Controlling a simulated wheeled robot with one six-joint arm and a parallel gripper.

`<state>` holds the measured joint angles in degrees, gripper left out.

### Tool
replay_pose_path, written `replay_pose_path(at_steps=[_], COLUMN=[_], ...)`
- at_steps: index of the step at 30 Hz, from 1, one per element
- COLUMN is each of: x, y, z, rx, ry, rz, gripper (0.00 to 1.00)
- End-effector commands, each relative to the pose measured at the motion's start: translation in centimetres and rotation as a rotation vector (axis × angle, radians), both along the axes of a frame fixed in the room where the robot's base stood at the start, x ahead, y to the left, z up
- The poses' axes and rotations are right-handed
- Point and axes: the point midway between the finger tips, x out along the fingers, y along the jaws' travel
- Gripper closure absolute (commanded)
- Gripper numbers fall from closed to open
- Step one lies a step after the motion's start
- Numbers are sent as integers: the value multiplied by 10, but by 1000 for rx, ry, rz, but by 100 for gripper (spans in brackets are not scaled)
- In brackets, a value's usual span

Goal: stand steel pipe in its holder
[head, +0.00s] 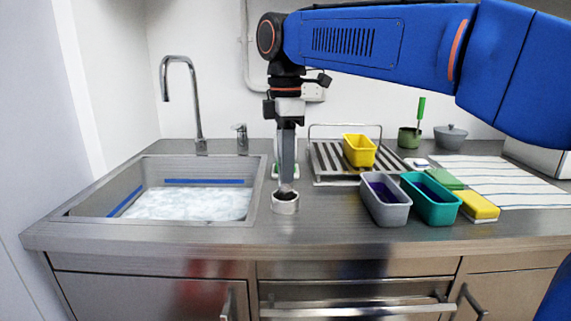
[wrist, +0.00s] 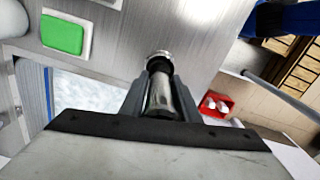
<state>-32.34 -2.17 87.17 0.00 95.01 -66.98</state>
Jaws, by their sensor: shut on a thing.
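My gripper (head: 287,180) points straight down over the counter, right of the sink. It is shut on the steel pipe (wrist: 161,97), which shows between the two fingers in the wrist view. The holder (head: 285,204), a short round metal cup, stands on the counter directly below the fingertips. In the wrist view the holder's rim (wrist: 158,54) shows at the pipe's far end. The pipe looks upright and in line with the holder. How deep its lower end sits in the cup is hidden. In the head view the fingers mostly hide the pipe.
The sink (head: 262,185) lies close on the left. A drying rack (head: 320,160) with a yellow tub (head: 359,150) stands behind right. A grey tub (head: 386,208), a teal tub (head: 432,208) and a yellow sponge (head: 480,206) stand to the right. The counter's front edge is near.

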Motion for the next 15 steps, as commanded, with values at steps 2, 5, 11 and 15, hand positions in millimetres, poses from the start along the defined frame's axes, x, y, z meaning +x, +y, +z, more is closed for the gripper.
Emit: replay_pose_path(at_steps=[2,5,11,15], x=[0,0,0,0], y=[0,0,0,0], z=[-1,-2,-5,-8], rx=[0,0,0,0], ry=[0,0,0,0], rz=[0,0,0,0], gripper=[89,89,89,89])
